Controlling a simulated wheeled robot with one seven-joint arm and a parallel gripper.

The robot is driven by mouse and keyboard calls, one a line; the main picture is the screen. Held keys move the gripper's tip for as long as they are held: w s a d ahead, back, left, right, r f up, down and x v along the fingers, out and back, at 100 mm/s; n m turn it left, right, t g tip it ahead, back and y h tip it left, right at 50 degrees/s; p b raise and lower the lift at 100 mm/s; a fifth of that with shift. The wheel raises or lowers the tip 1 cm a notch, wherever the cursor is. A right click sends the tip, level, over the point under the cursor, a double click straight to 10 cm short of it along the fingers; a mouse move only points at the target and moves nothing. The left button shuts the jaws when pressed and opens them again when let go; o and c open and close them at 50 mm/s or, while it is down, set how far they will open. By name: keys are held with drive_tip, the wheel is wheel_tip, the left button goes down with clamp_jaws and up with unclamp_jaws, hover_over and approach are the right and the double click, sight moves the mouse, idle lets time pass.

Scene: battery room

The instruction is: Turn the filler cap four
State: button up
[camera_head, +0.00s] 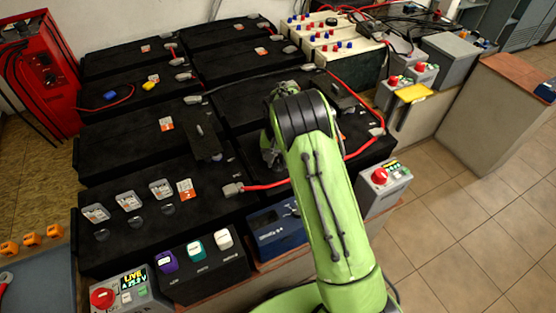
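Three pale, clear-looking covers stand in a slanting row on the front left black battery, a left one (95,213), a middle one (128,200) and a right one (161,187). Small dark round pieces lie just in front of them. I cannot tell which part, if any, is filler cap four; no readable number shows. My green arm reaches over the batteries from the lower right. My gripper (270,152) is a dark shape at its far end, above the batteries right of the covers. My arm largely hides it, so its fingers are unclear.
A red cable (350,155) loops over the right batteries. A grey box with a red knob (379,176) stands right of my arm. A lit "LIVE" box (131,287) and a purple-teal-white switch box (200,270) stand in front. Tiled floor (470,220) is clear at right.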

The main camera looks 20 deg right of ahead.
clamp_jaws()
drive_tip(key=m+p, duration=0.2)
drive_tip(key=m, duration=0.3)
drive_tip(key=shift+r+m, duration=0.1)
drive_tip(key=shift+m, duration=0.3)
drive_tip(key=m, duration=0.5)
drive_tip(key=shift+m, duration=0.7)
unclamp_jaws()
